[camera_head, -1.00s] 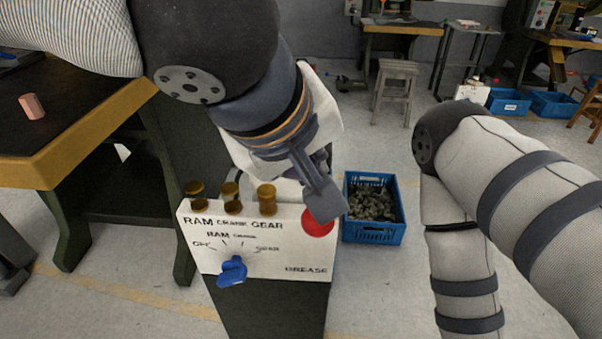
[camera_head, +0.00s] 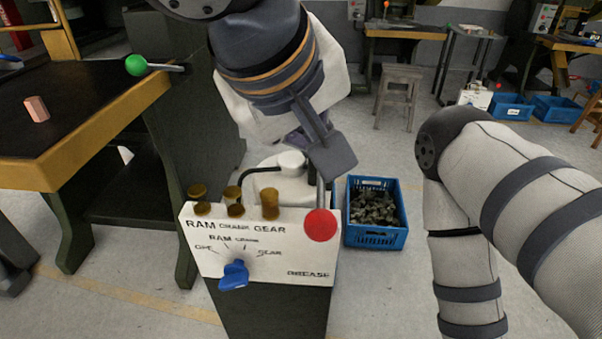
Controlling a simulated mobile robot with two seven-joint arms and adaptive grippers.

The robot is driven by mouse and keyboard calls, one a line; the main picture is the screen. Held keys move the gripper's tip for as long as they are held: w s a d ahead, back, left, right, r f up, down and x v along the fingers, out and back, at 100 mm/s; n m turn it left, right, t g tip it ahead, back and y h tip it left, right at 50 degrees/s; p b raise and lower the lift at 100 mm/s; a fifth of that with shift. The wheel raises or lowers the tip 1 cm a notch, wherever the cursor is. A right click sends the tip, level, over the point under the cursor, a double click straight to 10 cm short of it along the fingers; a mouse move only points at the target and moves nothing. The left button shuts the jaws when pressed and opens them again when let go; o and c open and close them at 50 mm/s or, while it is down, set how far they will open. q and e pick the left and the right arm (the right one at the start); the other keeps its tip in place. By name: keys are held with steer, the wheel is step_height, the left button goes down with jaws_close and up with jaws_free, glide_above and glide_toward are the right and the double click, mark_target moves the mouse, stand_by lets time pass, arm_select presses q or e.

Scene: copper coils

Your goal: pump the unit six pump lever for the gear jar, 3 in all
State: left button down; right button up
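The greasing unit's white panel (camera_head: 257,262) stands low in front of me, lettered RAM, CRANK, GEAR and GREASE. Three amber jars stand along its top; the one above GEAR (camera_head: 270,204) is the rightmost. A blue selector knob (camera_head: 234,275) sits below a dial; its exact pointing is hard to tell. The pump lever's red round end (camera_head: 320,225) is at the panel's upper right, with a thin rod running up behind it. My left gripper (camera_head: 328,153) is above the red end, apart from it. Its finger gap is not clearly visible. My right gripper is out of view.
A pale capped pot (camera_head: 285,177) with a black hose stands behind the panel. A dark workbench (camera_head: 75,95) with a green-ended lever (camera_head: 137,65) is at left.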

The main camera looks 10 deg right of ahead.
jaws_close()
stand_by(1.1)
